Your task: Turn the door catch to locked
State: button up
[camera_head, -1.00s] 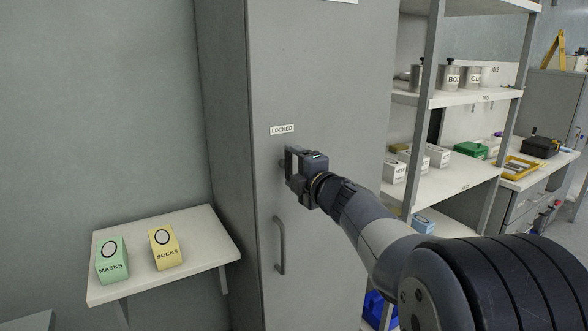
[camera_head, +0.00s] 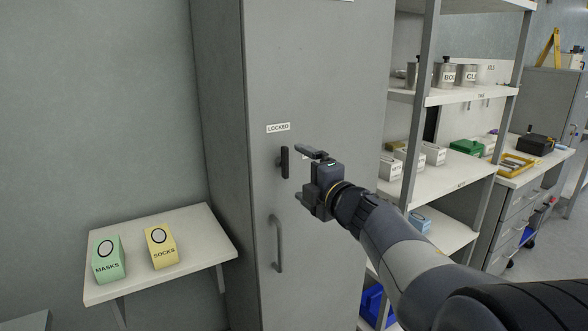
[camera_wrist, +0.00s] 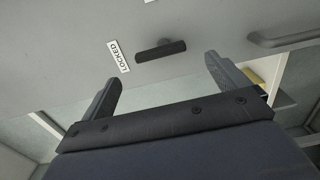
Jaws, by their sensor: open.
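The door catch (camera_head: 285,162) is a dark bar on the grey cabinet door (camera_head: 320,75). It stands upright, its upper end towards the LOCKED label (camera_head: 278,127) just above it. In the wrist view the catch (camera_wrist: 161,50) lies in line with the LOCKED label (camera_wrist: 118,56), one end close to it. My gripper (camera_head: 300,174) is open and empty, a little to the right of the catch and apart from it. In the wrist view the catch shows beyond the gap between my two fingers (camera_wrist: 162,68). A second label beside the catch is mostly hidden behind my gripper.
A vertical door handle (camera_head: 277,243) sits below the catch. A wall shelf (camera_head: 205,240) at left holds a green MASKS box (camera_head: 108,260) and a yellow SOCKS box (camera_head: 161,247). A loaded shelving rack (camera_head: 450,178) stands right of the cabinet, near my arm.

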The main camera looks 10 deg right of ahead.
aim_at(287, 164)
jog(key=shift+v, duration=2.35)
jog(key=x, duration=1)
jog(key=shift+w+a, duration=0.1)
jog(key=shift+w, duration=0.3)
jog(key=shift+s, duration=0.15)
